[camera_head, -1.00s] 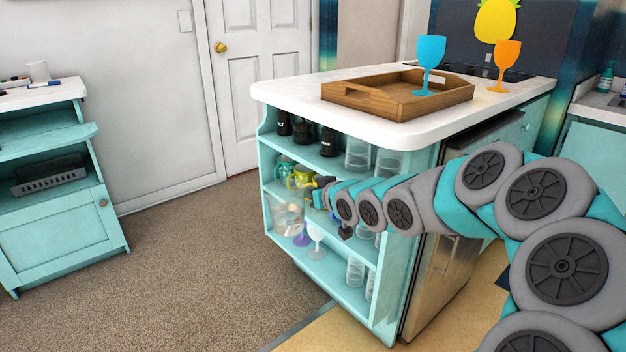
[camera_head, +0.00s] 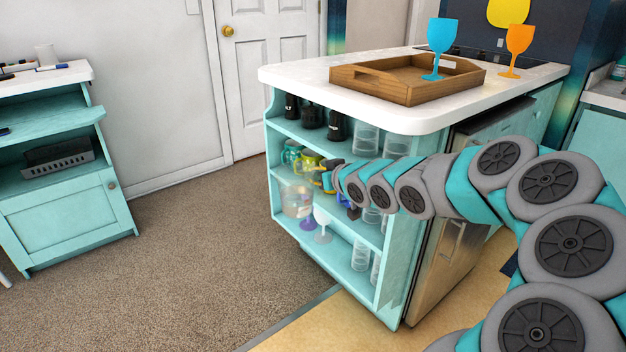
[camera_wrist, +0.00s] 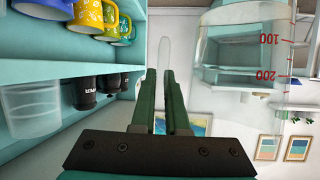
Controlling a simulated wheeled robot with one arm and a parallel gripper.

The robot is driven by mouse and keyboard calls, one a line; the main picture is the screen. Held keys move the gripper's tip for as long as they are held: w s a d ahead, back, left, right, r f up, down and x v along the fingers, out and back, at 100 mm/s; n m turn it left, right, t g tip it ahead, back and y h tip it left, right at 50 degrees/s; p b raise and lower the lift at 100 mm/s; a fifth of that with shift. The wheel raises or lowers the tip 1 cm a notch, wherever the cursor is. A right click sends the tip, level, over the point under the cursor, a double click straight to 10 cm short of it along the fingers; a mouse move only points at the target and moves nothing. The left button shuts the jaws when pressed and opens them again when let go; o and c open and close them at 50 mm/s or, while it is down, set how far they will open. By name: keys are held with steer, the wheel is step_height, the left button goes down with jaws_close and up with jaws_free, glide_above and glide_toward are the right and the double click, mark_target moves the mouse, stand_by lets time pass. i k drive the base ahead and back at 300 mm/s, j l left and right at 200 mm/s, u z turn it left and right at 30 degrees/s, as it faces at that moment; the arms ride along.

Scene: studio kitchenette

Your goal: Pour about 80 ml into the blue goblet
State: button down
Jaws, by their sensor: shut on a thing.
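My gripper (camera_head: 325,183) is low in front of the island's open shelves, well below the goblet. In the wrist view my gripper (camera_wrist: 163,78) is shut on the clear handle of a measuring jug (camera_wrist: 240,50) with red 100 and 200 marks. The jug (camera_head: 297,201) is hard to make out against the shelf in the head view. I cannot tell how much liquid it holds.
An orange goblet (camera_head: 517,46) stands right of the tray. The shelves hold mugs (camera_head: 291,152), black jars (camera_head: 337,126), clear cups (camera_head: 366,138) and a white goblet (camera_head: 322,226). The counter edge (camera_head: 390,122) overhangs my arm's area. Carpet at left is clear.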

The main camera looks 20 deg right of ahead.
mark_target(441, 33)
steer(key=k, duration=0.5)
steer(key=k+z, duration=0.15)
steer(key=z, duration=0.8)
steer(key=i+l+z, duration=0.5)
steer(key=i, duration=0.15)
steer(key=i+l, duration=0.15)
steer(key=i, duration=0.3)
steer(key=i+l, duration=0.2)
steer(key=i, duration=0.25)
